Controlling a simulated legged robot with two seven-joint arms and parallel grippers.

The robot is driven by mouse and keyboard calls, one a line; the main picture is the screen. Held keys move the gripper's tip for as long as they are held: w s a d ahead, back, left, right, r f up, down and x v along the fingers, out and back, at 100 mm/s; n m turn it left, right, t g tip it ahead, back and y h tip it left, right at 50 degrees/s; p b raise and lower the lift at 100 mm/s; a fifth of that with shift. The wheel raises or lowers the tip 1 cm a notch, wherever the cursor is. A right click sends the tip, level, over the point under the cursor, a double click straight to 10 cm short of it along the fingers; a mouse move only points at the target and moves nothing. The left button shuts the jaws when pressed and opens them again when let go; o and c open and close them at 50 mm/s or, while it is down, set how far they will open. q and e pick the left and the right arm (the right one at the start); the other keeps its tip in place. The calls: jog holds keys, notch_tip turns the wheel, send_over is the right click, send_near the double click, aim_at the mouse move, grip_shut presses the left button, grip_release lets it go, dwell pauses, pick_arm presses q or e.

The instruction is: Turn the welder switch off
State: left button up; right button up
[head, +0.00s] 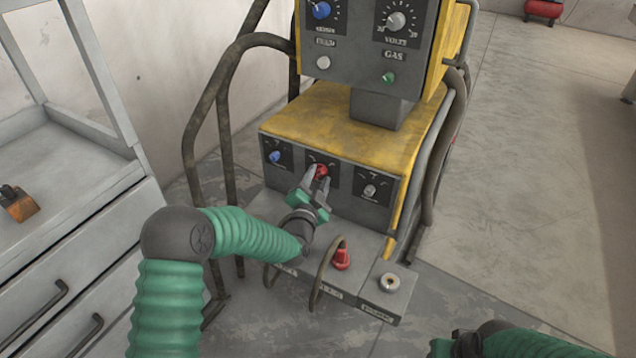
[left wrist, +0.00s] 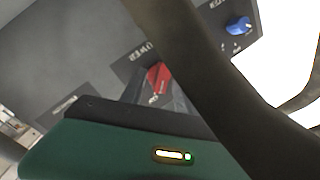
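The red welder switch (head: 321,171) is a knob in the middle of the lower front panel of the yellow and grey welder (head: 340,125). My left gripper (head: 318,178) is right in front of it, with its two fingers apart and the knob between or just beyond the tips. In the left wrist view, the red switch (left wrist: 158,78) shows at a slant on its dark label plate, between the dark fingers. I cannot tell whether a finger touches it. My right gripper (head: 455,345) is only partly in view at the bottom edge; its fingers are not clear.
A blue knob (head: 275,156) and a grey knob (head: 370,190) flank the switch. Cables (head: 325,270) and a red plug (head: 341,258) are below. A grey drawer cabinet (head: 70,220) stands at the left.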

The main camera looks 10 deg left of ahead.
pick_arm(q)
jog(key=shift+c, duration=0.5)
grip_shut()
jog(key=n+p, duration=0.2)
jog(key=p, duration=0.1)
jog(key=shift+r+g, duration=0.3)
jog(key=shift+g, duration=0.1)
jog(key=n+p, duration=0.3)
jog(key=shift+a+r+n+g+h, duration=0.15)
jog(key=shift+n+g+h, duration=0.15)
jog(key=shift+g+h, duration=0.1)
jog(key=n+g+h+p, duration=0.1)
jog(key=n+p, duration=0.2)
jog(key=n, duration=0.1)
jog(key=shift+w+a, duration=0.1)
jog(key=shift+a, duration=0.1)
jog(key=shift+a+n+g+h+p, duration=0.15)
jog(key=shift+n+g+h+p, duration=0.35)
jog(key=shift+n, duration=0.7)
jog(key=shift+w+a+n+h+p, duration=0.15)
jog(key=shift+n+h+p, duration=0.5)
jog(key=shift+n, duration=0.75)
